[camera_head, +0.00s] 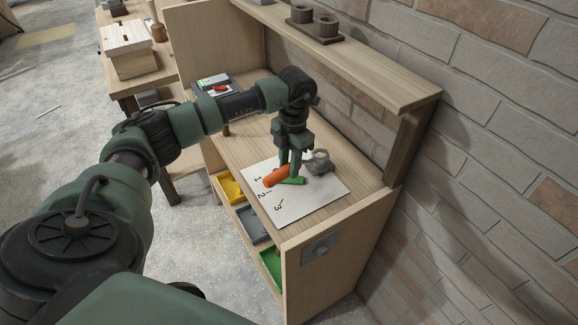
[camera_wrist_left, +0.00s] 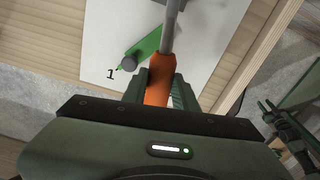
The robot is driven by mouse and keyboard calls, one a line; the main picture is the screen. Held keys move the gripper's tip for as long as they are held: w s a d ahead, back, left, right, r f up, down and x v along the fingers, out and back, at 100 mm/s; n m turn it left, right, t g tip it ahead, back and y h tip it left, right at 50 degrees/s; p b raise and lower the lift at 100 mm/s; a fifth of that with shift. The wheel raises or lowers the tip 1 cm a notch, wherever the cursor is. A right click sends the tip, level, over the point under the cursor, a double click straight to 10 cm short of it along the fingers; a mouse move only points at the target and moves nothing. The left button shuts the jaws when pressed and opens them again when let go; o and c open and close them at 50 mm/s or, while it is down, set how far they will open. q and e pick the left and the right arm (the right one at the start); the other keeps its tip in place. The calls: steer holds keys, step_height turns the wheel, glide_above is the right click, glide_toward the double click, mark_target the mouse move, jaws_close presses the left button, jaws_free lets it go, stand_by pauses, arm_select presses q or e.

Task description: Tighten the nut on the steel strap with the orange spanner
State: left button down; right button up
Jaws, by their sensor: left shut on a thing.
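My left gripper (camera_head: 291,175) is low over the white sheet on the bench, shut on the orange handle (camera_head: 277,177) of the spanner. In the left wrist view the spanner's orange handle (camera_wrist_left: 159,80) sits between the fingers, and its grey shaft runs up out of the picture. A grey metal piece (camera_head: 319,162) stands on the sheet just right of the gripper; I cannot tell its details. A grey plate with a round part (camera_head: 318,248) is on the bench's end panel. I cannot make out the steel strap or its nut for sure.
The white sheet (camera_head: 325,195) carries numbers. Yellow (camera_head: 230,188), grey (camera_head: 251,224) and green (camera_head: 271,265) trays sit below the bench top. A shelf (camera_head: 350,50) and brick wall stand behind.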

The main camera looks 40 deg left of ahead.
arm_select(q)
steer(key=shift+r+p, duration=1.7)
steer(key=shift+r, duration=1.05)
steer(key=shift+f, duration=0.1)
